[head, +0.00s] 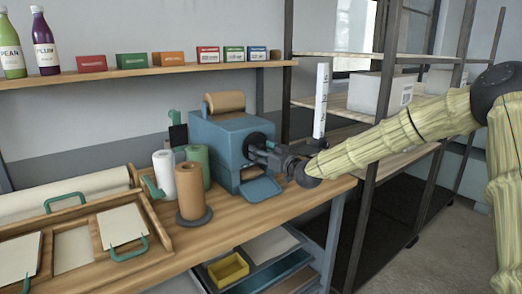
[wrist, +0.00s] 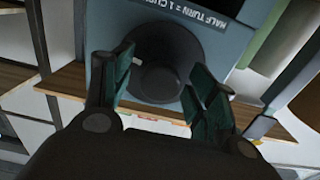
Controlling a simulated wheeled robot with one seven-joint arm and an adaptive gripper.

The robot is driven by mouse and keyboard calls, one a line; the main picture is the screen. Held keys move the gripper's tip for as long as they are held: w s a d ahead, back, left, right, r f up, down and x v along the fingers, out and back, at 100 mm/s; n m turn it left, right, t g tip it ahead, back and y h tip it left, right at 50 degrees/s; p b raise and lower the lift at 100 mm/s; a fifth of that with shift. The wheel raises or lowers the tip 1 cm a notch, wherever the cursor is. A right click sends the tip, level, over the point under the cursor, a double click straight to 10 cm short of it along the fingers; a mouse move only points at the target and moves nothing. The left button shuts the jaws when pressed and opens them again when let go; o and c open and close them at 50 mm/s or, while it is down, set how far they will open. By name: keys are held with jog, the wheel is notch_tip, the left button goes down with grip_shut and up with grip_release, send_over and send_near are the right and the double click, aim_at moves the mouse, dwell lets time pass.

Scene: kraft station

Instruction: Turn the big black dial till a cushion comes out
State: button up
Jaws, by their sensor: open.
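The blue machine (head: 215,140) stands on the wooden bench with a brown paper roll (head: 225,102) on top. Its big black dial (wrist: 165,45) is on the face turned toward my arm, and a small white mark shows at its left side in the wrist view. A label (wrist: 212,15) beside it reads "HALF TURN = 1 CU…", the rest cut off. My gripper (head: 268,152) is at the dial, its open fingers (wrist: 160,72) on either side of the dial's raised middle. I cannot tell whether they touch it. A blue chute (head: 260,189) below shows no cushion.
Brown (head: 190,190), white (head: 164,172) and green (head: 197,160) rolls stand left of the machine. A wooden tray (head: 150,215) holds pads at left. A yellow bin (head: 228,269) sits on the lower shelf. A tall white marked post (head: 321,100) and dark rack stand close behind my arm.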

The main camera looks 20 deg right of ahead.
jog(key=shift+w+a, duration=0.2)
jog(key=shift+w, duration=0.2)
jog(key=c, duration=1)
jog(key=shift+c, duration=0.2)
